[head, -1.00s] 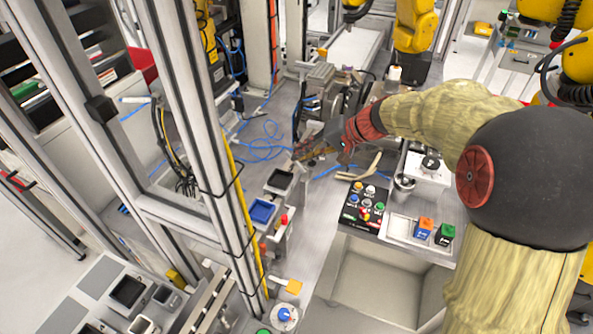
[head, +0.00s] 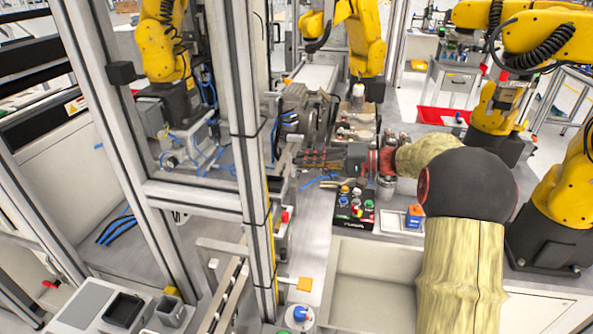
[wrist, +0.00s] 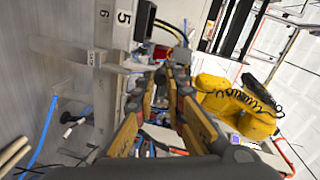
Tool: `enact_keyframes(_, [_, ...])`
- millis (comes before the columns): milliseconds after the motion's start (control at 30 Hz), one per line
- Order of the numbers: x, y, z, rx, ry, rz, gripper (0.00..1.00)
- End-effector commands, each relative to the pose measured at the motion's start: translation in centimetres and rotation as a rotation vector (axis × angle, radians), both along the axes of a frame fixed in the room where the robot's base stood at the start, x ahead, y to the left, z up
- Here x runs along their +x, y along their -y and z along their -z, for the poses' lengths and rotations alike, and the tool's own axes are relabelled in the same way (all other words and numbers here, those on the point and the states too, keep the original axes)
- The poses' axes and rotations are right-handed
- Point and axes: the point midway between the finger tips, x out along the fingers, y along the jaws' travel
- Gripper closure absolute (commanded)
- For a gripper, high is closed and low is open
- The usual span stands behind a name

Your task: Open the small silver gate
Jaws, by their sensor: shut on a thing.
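My gripper (head: 305,160) is at the end of my arm, reaching left over the grey work surface beside the aluminium post in the head view. In the wrist view, the two fingers of my gripper (wrist: 168,72) have yellow-brown pads and close around a thin silver part, which appears to be the small silver gate (wrist: 132,66). The fingertips hide most of the grip, and a gap shows between the fingers farther back. I cannot make out the gate clearly in the head view, where the post and machine parts crowd it. How far it is open cannot be told.
An aluminium post (head: 245,120) stands left of my gripper. A black button panel (head: 355,205) and an orange-and-blue block (head: 414,215) are in front of it. Yellow robot arms (head: 366,40) stand behind. Blue hoses (head: 320,180) lie near the gripper.

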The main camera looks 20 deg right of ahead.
Motion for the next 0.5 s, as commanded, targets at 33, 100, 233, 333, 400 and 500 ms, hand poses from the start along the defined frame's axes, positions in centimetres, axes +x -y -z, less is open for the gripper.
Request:
enact_keyframes(33, [0.08,0.36,0.15,0.014,0.011,0.001,1.00])
enact_keyframes(100, [0.12,0.63,0.15,0.031,0.022,0.000,1.00])
enact_keyframes(233, [0.20,0.95,0.17,0.050,0.034,0.000,1.00])
enact_keyframes(333, [0.22,1.04,0.14,0.057,0.039,-0.001,1.00])
enact_keyframes(400, [0.23,1.06,0.13,0.059,0.040,-0.001,1.00])
enact_keyframes(500, [0.23,1.06,0.12,0.059,0.040,-0.001,1.00])
